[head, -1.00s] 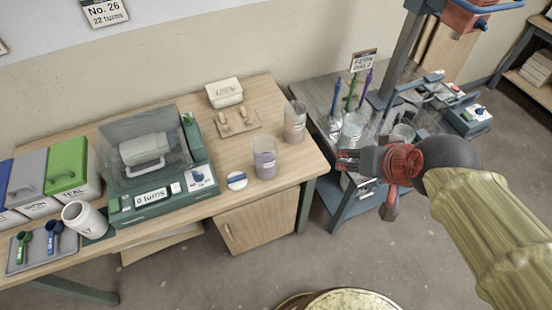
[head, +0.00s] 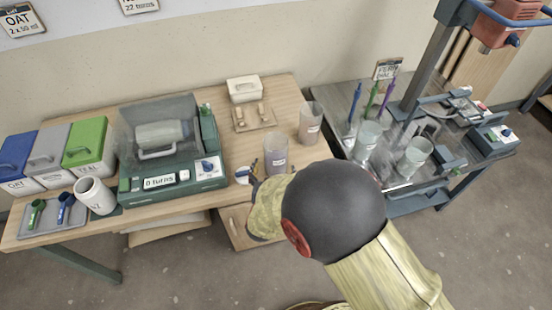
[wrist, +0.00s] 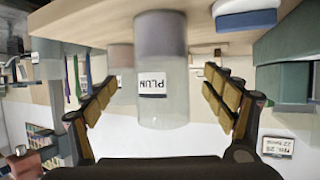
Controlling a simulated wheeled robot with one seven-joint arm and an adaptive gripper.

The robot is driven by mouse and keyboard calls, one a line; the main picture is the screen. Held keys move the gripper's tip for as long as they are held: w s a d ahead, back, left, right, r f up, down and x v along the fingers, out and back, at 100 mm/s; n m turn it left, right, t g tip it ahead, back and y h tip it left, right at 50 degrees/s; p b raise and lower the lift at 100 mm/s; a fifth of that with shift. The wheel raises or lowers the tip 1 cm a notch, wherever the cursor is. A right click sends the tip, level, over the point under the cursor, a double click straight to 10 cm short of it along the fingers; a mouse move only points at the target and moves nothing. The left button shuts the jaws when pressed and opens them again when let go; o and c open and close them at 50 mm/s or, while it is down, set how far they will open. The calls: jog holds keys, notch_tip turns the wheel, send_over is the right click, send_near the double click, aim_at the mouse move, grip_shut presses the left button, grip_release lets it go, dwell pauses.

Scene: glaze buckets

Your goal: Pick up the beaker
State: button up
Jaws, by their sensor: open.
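A clear beaker (head: 276,153) with greyish-purple contents stands upright near the front edge of the wooden table. In the upside-down wrist view, the same beaker (wrist: 163,75) shows a PLUM label. My gripper (wrist: 160,92) is open, with one finger to each side of this beaker in the picture and a visible gap on both sides. I cannot tell how deep the beaker is between the fingers. In the head view my arm hides most of the gripper. A second beaker (head: 310,122) with pinkish contents stands behind and to the right.
A white-and-blue disc (head: 242,176) lies left of the beaker. A green machine (head: 172,183) reading "0 turns" stands farther left, by a white jar (head: 94,196) and lidded bins (head: 87,143). Glass vessels (head: 414,156) stand on the right-hand bench.

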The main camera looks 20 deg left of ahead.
jog(key=b+x, duration=0.2)
jog(key=x, duration=0.4)
jog(key=shift+w+a+f, duration=0.1)
jog(key=shift+f, duration=0.15)
jog(key=shift+w+a, duration=0.15)
jog(key=shift+w, duration=0.35)
jog(key=shift+c, duration=0.4)
jog(key=c, duration=1.7)
jog(key=shift+r, duration=0.15)
